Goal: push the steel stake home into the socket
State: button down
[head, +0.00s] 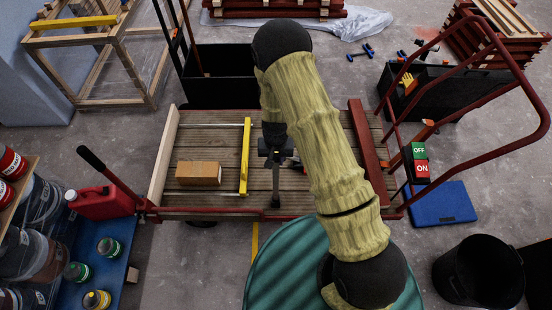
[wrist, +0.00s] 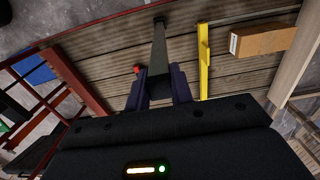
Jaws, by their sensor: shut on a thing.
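The steel stake is a dark grey straight bar, seen in the head view (head: 276,186) and in the wrist view (wrist: 158,48). My gripper (head: 275,150) is over the middle of the wooden cart deck. In the wrist view my gripper (wrist: 159,84) has its two dark fingers shut on one end of the stake. The stake's other end is close to the cart's near red edge rail (head: 235,213). I cannot make out the socket, or whether the stake's tip is in it or only near it.
A yellow batten (head: 245,160) and a cardboard box (head: 198,173) lie on the deck left of the stake. A dark red board (head: 368,150) lies at the deck's right. A small red-tipped object (wrist: 137,70) is beside the gripper. The red cart handle (head: 520,95) rises at right.

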jog(key=shift+f+b, duration=2)
jog(key=shift+f, duration=1.05)
jog(key=c, duration=1.1)
grip_release()
jog(key=shift+c, duration=0.2)
jog(key=shift+r, duration=0.1)
notch_tip(320, 180, up, 17)
jog(key=p, duration=0.2)
send_over(276, 168)
jog(key=w, duration=0.1)
jog(key=shift+w+r, duration=0.1)
jog(key=shift+w+a, duration=0.1)
